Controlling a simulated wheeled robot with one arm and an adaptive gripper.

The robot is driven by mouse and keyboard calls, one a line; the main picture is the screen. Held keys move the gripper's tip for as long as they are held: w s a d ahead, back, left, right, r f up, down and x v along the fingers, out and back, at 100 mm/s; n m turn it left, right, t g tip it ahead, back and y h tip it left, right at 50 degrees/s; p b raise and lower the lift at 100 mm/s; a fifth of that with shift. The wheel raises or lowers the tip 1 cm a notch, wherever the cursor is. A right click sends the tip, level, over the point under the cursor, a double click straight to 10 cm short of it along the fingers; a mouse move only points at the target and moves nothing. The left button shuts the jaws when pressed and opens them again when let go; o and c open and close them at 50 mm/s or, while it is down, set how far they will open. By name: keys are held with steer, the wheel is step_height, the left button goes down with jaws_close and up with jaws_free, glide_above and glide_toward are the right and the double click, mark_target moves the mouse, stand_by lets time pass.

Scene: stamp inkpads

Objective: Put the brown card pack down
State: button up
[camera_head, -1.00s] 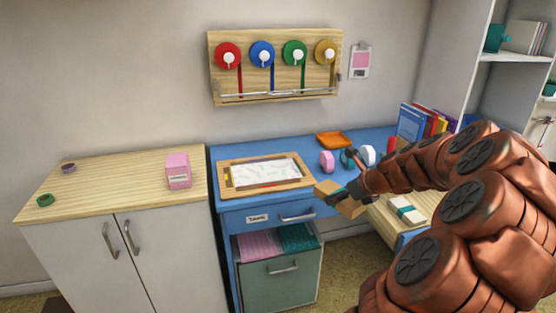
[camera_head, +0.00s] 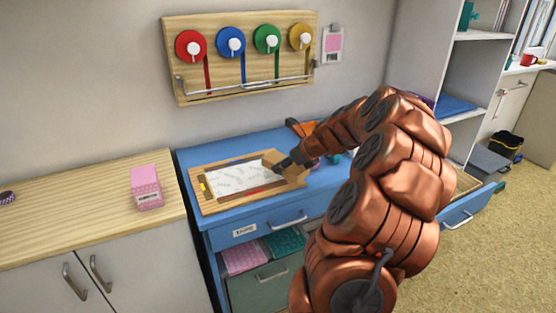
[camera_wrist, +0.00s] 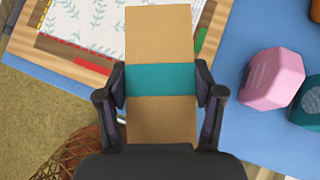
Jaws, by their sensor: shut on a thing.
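The brown card pack (camera_wrist: 160,35) has a teal band around its middle. In the wrist view it fills the centre, with one finger of my gripper (camera_wrist: 162,95) closed on each side of the band. In the head view the pack (camera_head: 271,161) shows at the end of my arm, by the right end of the wooden framed tray (camera_head: 215,210) on the blue desk. My gripper (camera_head: 290,164) is partly hidden by my arm there. I cannot tell whether the pack touches the tray or desk.
A pink stamp block (camera_wrist: 272,78) and a teal one (camera_wrist: 306,104) stand on the blue desk (camera_wrist: 240,130) beside the pack. A pink box (camera_head: 146,187) sits on the wooden cabinet top (camera_head: 80,220). A ribbon rack (camera_head: 240,60) hangs on the wall. A lower drawer (camera_head: 470,208) stands open at right.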

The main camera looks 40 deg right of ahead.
mark_target(276, 152)
steer(key=w+d, duration=0.1)
steer(key=w, duration=0.1)
steer(key=w+d, duration=0.1)
steer(key=w, duration=0.2)
steer(key=w+d, duration=0.1)
steer(key=w, duration=0.1)
steer(key=shift+w+f, duration=0.35)
steer(key=shift+d+f, duration=0.1)
steer(key=shift+f, duration=1.65)
steer(key=shift+f, duration=0.1)
steer(key=o, duration=1.3)
